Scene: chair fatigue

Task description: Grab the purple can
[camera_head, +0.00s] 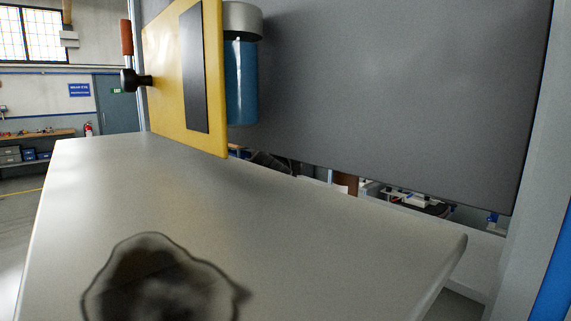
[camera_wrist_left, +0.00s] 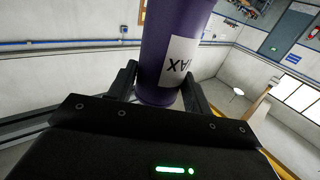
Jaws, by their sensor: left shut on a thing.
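The purple can (camera_wrist_left: 177,28) shows in the left wrist view, with a white label carrying dark letters. My left gripper (camera_wrist_left: 160,88) is shut on it, with one black finger on each side near the can's lower end in the picture. The can's far end is cut off by the top of the view. Neither gripper nor the purple can shows in the head view. My right gripper is in no view.
In the head view a grey table (camera_head: 240,215) is mostly bare, with a dark, wavy-edged patch or dish (camera_head: 160,285) at the front. Behind stand a yellow panel (camera_head: 165,85), a blue cylinder (camera_head: 241,85) and a large grey panel (camera_head: 400,90).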

